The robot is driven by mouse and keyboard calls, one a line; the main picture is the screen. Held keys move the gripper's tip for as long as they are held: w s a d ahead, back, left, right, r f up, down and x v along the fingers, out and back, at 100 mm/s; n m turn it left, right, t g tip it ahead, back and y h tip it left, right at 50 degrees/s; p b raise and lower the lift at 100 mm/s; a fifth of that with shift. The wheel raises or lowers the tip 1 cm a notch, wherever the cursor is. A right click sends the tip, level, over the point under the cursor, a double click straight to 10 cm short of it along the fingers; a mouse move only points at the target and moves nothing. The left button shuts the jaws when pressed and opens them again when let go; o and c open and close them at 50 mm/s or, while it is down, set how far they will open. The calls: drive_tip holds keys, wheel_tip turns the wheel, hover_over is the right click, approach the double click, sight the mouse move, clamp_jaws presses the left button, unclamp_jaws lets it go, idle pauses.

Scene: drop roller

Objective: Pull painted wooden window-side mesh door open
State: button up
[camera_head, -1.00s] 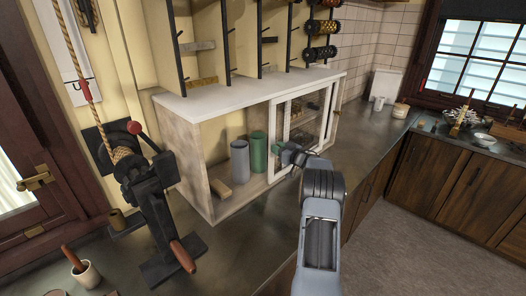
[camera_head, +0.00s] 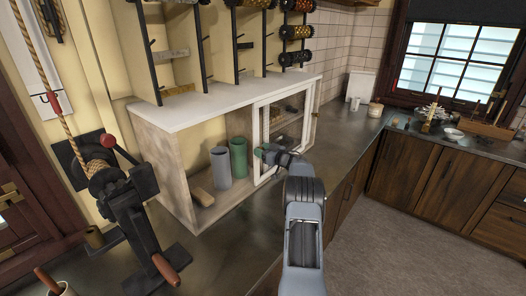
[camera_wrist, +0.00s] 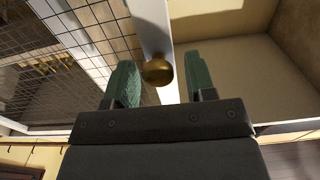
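The painted wooden mesh door (camera_head: 257,125) has a pale frame and wire mesh. It covers the right half of a pale cabinet (camera_head: 240,98) on the counter and looks closed. In the wrist view its pale frame edge (camera_wrist: 157,35) runs down between my fingers, with mesh to the left. A round brass knob (camera_wrist: 157,72) on that edge lies between my green fingertips, nearer the left one. My gripper (camera_head: 262,153) is at the door's left edge, and its fingers are apart in the wrist view (camera_wrist: 161,85). The head view hides the knob behind my gripper.
A black cranked device (camera_head: 128,195) stands on the counter at left. The floor (camera_head: 400,220) at right is clear.

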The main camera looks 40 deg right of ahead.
drive_tip(key=b+v, duration=0.3)
drive_tip(key=v, duration=1.1)
drive_tip(key=shift+b, duration=0.3)
drive_tip(key=shift+w, duration=0.1)
